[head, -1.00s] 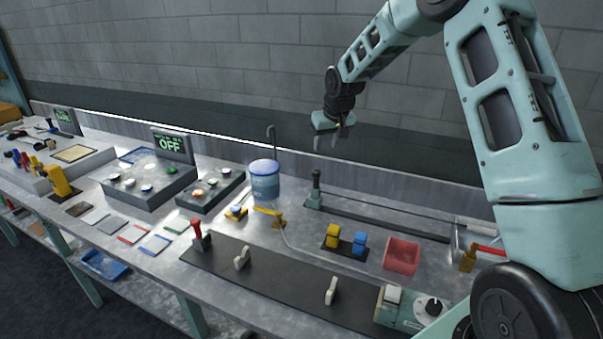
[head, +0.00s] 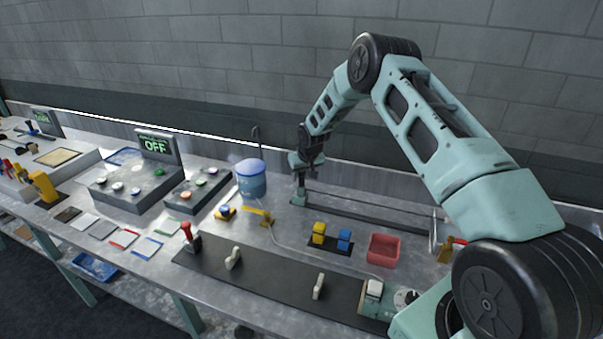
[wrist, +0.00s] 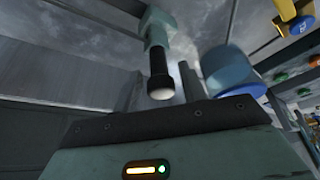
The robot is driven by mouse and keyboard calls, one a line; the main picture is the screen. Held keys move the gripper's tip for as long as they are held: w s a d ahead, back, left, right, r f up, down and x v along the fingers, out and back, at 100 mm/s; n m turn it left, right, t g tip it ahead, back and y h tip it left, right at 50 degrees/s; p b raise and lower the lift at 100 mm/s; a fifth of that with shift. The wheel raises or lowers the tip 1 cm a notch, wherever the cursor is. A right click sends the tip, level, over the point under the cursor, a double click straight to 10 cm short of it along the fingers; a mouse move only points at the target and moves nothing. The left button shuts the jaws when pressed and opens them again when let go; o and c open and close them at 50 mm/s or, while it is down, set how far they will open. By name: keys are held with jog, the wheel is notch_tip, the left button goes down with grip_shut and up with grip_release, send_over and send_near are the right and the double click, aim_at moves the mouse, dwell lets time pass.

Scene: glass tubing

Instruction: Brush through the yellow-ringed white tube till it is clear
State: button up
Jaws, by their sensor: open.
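I cannot make out a yellow-ringed white tube in either view. A slider with an upright black handle stands at the left end of a long dark rail (head: 375,217) at the back of the bench. The black handle (wrist: 159,75) on its teal base (wrist: 158,25) shows in the wrist view. My gripper (head: 299,185) is at that handle in the head view and largely hides it. It is open. In the wrist view the handle is in front of the gripper, near the two fingers; whether they touch it I cannot tell.
A blue canister (head: 251,180) stands left of my gripper. A yellow and a blue block (head: 344,238) and a red bin (head: 385,249) are in front of the rail. A dark board (head: 275,280) with white holders and a red lever (head: 190,235) fills the front. A sign reads OFF (head: 157,146).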

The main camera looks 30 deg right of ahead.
jog(key=shift+w+f, duration=0.25)
jog(key=shift+f, duration=0.45)
